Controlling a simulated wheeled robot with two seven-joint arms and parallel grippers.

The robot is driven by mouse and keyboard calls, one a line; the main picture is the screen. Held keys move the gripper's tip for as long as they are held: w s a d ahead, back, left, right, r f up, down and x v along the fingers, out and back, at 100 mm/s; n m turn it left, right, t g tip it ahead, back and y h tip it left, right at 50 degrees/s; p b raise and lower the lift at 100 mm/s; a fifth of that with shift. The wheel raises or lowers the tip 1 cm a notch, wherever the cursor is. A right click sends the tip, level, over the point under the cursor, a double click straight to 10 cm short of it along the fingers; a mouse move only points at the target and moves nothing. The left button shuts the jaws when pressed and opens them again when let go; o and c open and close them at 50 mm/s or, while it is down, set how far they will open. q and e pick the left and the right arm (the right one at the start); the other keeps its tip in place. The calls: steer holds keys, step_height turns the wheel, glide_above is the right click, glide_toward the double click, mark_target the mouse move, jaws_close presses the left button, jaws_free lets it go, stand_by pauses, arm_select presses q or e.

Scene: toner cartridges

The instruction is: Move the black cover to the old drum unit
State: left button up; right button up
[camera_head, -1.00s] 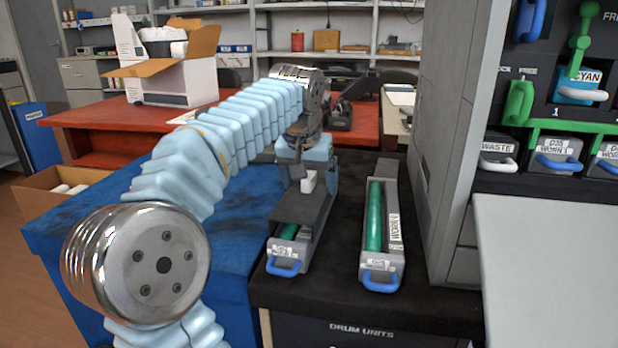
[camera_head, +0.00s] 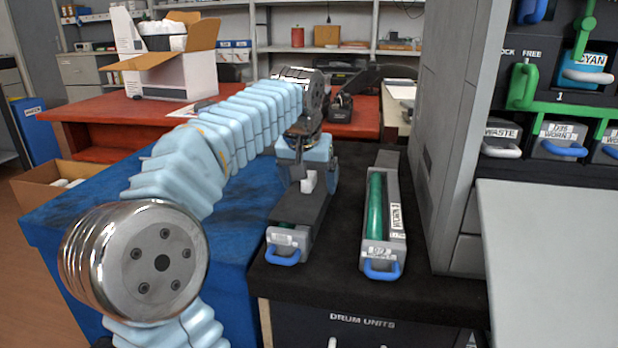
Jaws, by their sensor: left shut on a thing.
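Two long grey drum units with blue front handles stand side by side on the black top. The right drum unit (camera_head: 378,222) is uncovered, with its green drum (camera_head: 375,205) showing and a label along its side that I cannot read surely. The left drum unit (camera_head: 283,240) has the black cover (camera_head: 297,208) over its top, hiding nearly all of its green drum. My left gripper (camera_head: 307,184) is shut on the cover from above, at its raised light grip. Whether the cover is fully seated is hard to tell. My right gripper is not in view.
The grey printer side (camera_head: 445,150) rises close to the right of the drum units. A light grey panel (camera_head: 550,250) lies front right. The blue cloth (camera_head: 200,235) at left is partly under my arm. An open carton (camera_head: 170,65) stands on the red bench behind.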

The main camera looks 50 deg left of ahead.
arm_select(q)
steer(key=o, duration=0.8)
steer(key=shift+r, duration=0.2)
steer(key=shift+p+v, duration=1.95)
steer(key=shift+v, duration=4.8)
steer(key=shift+s, duration=0.1)
